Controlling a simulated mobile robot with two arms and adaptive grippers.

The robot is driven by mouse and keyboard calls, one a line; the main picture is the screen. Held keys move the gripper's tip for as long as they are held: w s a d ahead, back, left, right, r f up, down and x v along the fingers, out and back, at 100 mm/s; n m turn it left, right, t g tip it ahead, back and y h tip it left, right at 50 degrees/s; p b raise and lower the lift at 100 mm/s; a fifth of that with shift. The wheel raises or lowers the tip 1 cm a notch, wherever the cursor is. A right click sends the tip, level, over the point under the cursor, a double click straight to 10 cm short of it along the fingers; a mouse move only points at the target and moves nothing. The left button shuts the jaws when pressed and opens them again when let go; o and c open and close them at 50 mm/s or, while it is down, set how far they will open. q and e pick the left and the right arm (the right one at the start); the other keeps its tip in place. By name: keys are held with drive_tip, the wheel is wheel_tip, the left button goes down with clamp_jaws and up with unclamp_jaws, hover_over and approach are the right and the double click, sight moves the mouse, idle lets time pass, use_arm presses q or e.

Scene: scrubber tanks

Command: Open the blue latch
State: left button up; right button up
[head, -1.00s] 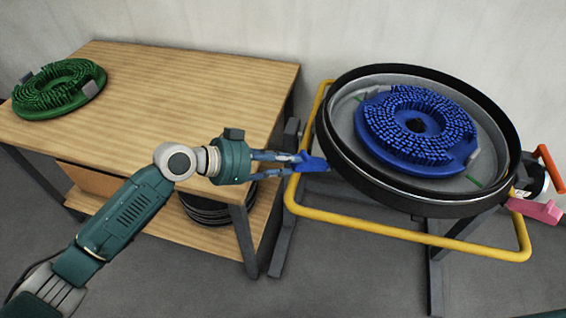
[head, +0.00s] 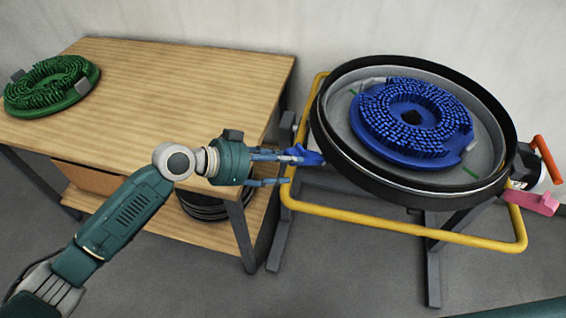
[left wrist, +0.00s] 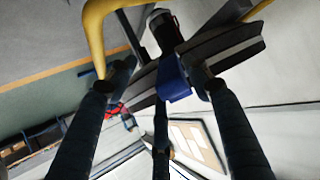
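The blue latch (head: 310,157) sticks out at the left side of the round black-rimmed tank (head: 345,165), above the yellow tube frame. My left gripper (head: 284,169) is at the latch with its fingers spread apart. Its upper finger lies close to the latch in the head view, and its lower finger is clear below it. In the left wrist view the blue latch (left wrist: 173,80) shows between the spread fingers, nearer the right one. I cannot tell if a finger touches it. My right gripper is out of view.
A blue brush disc (head: 412,120) sits in the tank. The yellow tube frame (head: 400,233) runs around the stand. A pink lever (head: 532,202) and an orange handle (head: 547,158) are at the right. A wooden table (head: 160,100) with a green brush (head: 50,86) stands left.

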use_arm(q)
drive_tip(key=v, duration=1.2)
